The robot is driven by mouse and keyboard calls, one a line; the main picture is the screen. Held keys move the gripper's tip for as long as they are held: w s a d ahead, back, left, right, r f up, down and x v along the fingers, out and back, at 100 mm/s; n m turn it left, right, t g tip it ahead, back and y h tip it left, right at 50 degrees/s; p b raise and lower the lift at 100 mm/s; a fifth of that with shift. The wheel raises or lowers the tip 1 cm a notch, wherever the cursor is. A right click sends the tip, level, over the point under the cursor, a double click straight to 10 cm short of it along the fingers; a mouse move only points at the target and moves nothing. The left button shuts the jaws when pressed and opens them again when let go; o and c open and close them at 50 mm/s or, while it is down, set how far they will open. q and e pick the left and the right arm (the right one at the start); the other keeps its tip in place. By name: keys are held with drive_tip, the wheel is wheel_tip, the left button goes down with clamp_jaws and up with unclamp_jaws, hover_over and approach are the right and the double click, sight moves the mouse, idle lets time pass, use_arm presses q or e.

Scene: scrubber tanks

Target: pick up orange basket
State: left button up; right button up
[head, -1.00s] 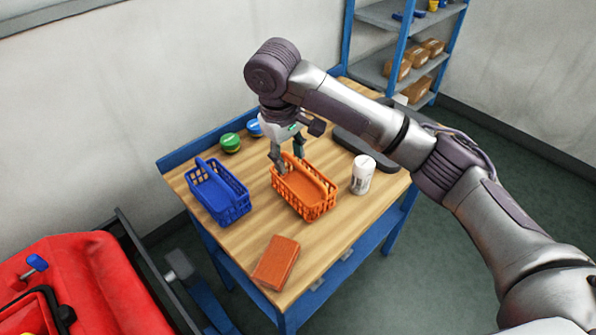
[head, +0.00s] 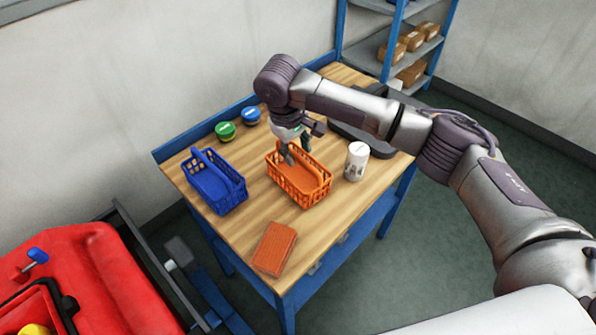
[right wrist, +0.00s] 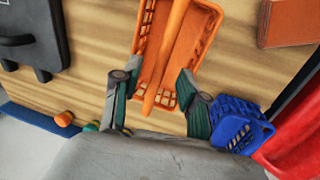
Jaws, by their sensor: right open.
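The orange basket (head: 311,189) stands upright on the wooden table, between a blue basket and a white bottle. It also fills the upper middle of the right wrist view (right wrist: 194,50), with its handle running lengthwise. My right gripper (head: 297,154) is over the far end of the orange basket, pointing down. In the right wrist view my open right gripper (right wrist: 153,90) has one finger on each side of the handle, apart from it. Whether the fingertips are below the handle's height is hard to tell. My left gripper is not in view.
A blue basket (head: 214,192) stands close on the left. A white bottle (head: 356,162) stands close on the right. An orange-brown book-like block (head: 274,249) lies in front. Green (head: 225,131) and blue (head: 251,116) round containers and a dark case (head: 362,138) are behind.

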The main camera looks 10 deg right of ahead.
sight(298, 156)
drive_tip(key=f, duration=0.3)
drive_tip(key=shift+w+d+f, duration=0.15)
drive_tip(key=shift+w+d, duration=0.15)
drive_tip(key=shift+c, duration=0.2)
clamp_jaws()
